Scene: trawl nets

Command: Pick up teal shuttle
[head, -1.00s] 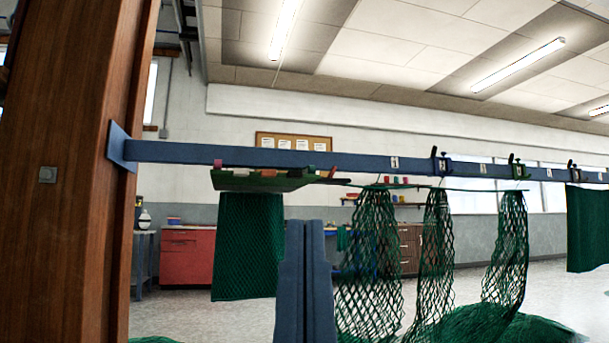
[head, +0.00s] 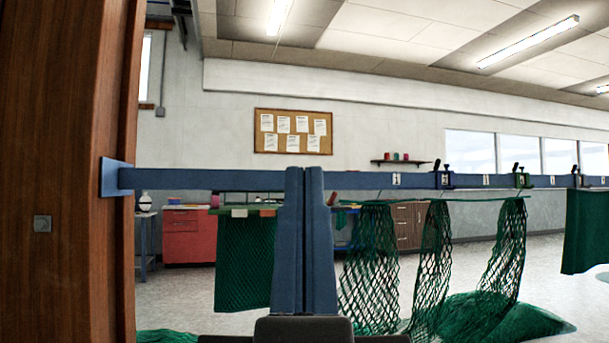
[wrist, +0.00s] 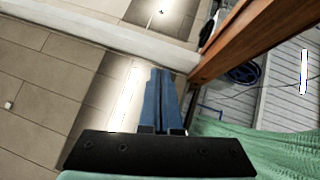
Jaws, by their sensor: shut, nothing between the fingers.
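My gripper (head: 305,172) stands upright in the middle of the head view, its two blue fingers side by side, shut and empty. It covers part of the blue rail and of the narrow green-edged ledge (head: 262,208) below it. The gripper also shows in the wrist view (wrist: 160,74), with its fingers pointing toward the ceiling and wall. I cannot make out the teal shuttle for certain in either view. Small red and pale items sit along the ledge, which I see nearly edge-on, so what lies on it is mostly hidden.
A blue rail (head: 400,180) crosses the head view from a wooden post (head: 70,150) at the left. Green nets (head: 372,260) hang below it, and a green net panel (head: 243,262) hangs under the ledge. A red cabinet (head: 188,240) stands behind. Clear floor lies beyond.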

